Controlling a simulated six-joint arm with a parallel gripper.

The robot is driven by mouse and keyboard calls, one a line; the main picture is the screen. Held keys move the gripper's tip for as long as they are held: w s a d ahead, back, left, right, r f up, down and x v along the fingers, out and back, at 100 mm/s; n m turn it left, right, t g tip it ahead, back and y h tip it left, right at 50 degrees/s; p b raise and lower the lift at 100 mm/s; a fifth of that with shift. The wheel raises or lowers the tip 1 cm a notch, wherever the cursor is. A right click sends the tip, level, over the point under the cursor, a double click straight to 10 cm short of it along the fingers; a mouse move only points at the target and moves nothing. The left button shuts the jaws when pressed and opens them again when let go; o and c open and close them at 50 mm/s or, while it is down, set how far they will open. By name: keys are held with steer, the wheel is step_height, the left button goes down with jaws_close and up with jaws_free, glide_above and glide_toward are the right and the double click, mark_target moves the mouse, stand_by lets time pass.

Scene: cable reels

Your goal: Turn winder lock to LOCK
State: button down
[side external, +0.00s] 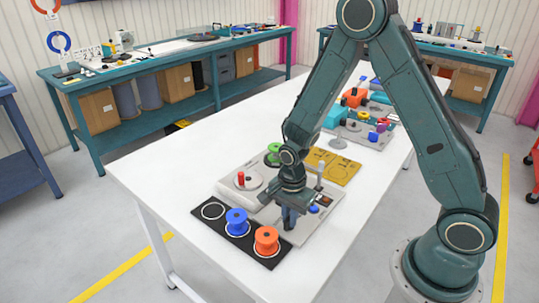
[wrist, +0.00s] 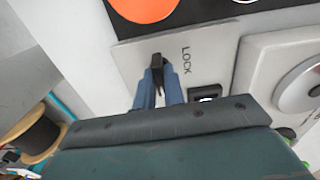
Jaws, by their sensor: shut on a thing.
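The winder lock is a small black lever (wrist: 156,62) on the light grey winder panel (wrist: 128,62). The word LOCK (wrist: 187,60) is printed just to its right in the wrist view. My gripper (wrist: 157,80) has its two blue fingers shut on the lever, one on each side. The lever's lower part is hidden between the fingers, so I cannot tell its exact angle. In the side view my gripper (side external: 289,217) points down at the near edge of the winder board (side external: 232,190), and the arm hides the lock there.
A black mat (side external: 211,227) beside the board holds a blue spool (side external: 237,222) and an orange spool (side external: 266,241). A red-handled crank (side external: 240,179) and a green spool (side external: 273,149) stand on the board. A yellow plate (side external: 333,166) lies behind. The white table's left side is clear.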

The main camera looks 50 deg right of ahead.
steer(key=n, duration=0.9)
steer(key=shift+n, duration=4.6)
steer(key=c, duration=1.5)
jaws_free()
